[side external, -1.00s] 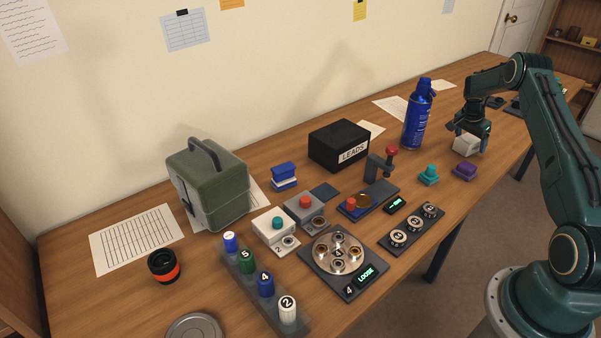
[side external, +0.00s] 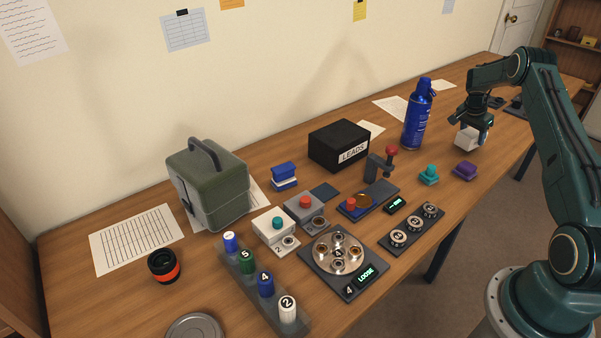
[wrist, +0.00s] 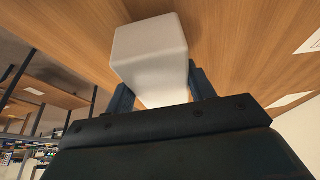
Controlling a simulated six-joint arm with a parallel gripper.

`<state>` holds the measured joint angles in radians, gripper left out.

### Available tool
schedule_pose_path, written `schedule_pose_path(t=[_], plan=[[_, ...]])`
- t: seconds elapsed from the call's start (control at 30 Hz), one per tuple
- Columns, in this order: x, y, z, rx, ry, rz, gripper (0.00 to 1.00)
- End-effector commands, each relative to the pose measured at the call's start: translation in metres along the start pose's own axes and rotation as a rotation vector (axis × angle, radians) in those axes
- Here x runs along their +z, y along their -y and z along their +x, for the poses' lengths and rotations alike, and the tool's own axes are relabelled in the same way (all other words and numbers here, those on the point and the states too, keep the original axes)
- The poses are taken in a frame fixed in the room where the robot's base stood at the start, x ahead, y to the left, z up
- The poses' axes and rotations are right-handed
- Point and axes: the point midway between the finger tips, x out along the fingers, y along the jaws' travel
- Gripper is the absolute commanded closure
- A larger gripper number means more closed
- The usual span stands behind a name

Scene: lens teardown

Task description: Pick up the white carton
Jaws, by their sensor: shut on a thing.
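The white carton (side external: 467,139) is at the right part of the table in the side view, partly hidden by my gripper (side external: 474,128). My gripper is shut on the carton, with its fingers on either side. In the wrist view the carton (wrist: 151,50) fills the space beyond my gripper (wrist: 160,88) and looks plain white. The wood table top shows behind it. I cannot tell clearly whether its bottom still touches the table.
A blue spray can (side external: 417,115) stands upright left of the carton. A purple block (side external: 465,170) and a teal knob (side external: 429,175) sit in front. A black LEADS box (side external: 339,145) is farther left. The table's front edge is close by.

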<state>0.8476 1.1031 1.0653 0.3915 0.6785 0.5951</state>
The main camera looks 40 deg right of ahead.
Motion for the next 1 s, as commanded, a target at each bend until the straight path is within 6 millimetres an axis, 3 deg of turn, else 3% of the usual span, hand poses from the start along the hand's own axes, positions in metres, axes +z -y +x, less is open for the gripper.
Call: schedule_pose_path(t=[0.7, 1.0], plan=[[-0.056, 0.001, -0.134, -0.004, -0.003, 0.001, 0.69], [-0.068, 0.001, -0.164, -0.002, -0.002, -0.001, 0.69]])
